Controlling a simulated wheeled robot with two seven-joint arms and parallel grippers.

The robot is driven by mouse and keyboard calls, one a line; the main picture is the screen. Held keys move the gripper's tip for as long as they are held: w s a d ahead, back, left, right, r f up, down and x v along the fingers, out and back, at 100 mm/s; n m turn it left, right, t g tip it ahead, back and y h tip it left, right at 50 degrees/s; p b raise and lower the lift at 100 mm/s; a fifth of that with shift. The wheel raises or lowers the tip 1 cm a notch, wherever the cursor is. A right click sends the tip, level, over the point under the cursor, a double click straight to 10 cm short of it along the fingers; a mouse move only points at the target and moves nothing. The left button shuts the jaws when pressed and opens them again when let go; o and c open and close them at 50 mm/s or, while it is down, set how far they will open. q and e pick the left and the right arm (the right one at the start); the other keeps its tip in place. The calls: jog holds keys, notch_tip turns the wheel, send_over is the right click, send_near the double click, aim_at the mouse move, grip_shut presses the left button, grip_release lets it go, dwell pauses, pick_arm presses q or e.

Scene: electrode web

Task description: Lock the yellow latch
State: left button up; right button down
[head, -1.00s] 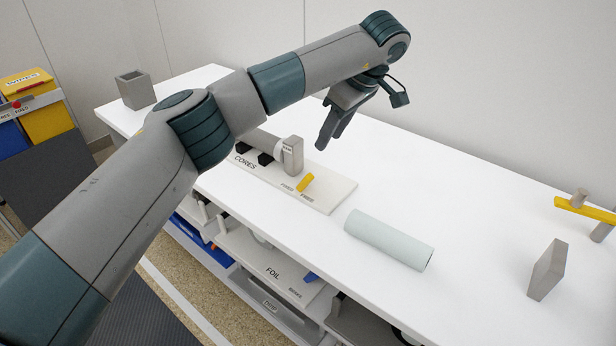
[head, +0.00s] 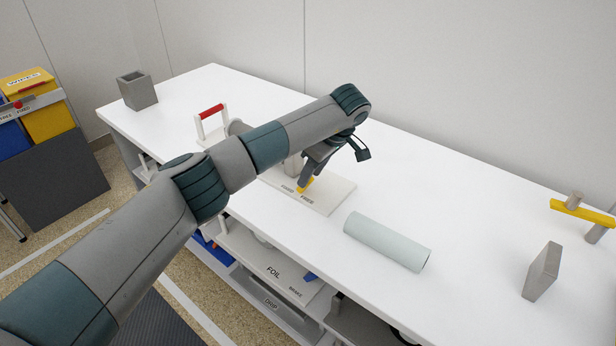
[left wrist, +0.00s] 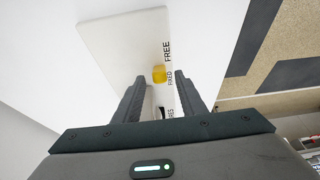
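The yellow latch (head: 306,186) is a short bar on the pale board (head: 335,195) on the white table. My left gripper (head: 307,178) is right at the latch and partly covers it in the head view. In the left wrist view the latch (left wrist: 159,74) shows as a small yellow block between the tips of my left gripper (left wrist: 160,77). The two fingers are apart, with a gap on each side of the latch. The words FREE and FIXED are printed beside it. My right gripper is not in view.
A pale cylinder (head: 387,241) lies right of the board. A red-handled frame (head: 211,118) stands behind my arm, and an open grey box (head: 137,90) at the far left corner. A grey block (head: 542,271) and a yellow bar (head: 582,210) are at the right.

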pick_arm(q)
jog(key=shift+x, duration=1.7)
jog(key=shift+c, duration=0.4)
grip_shut()
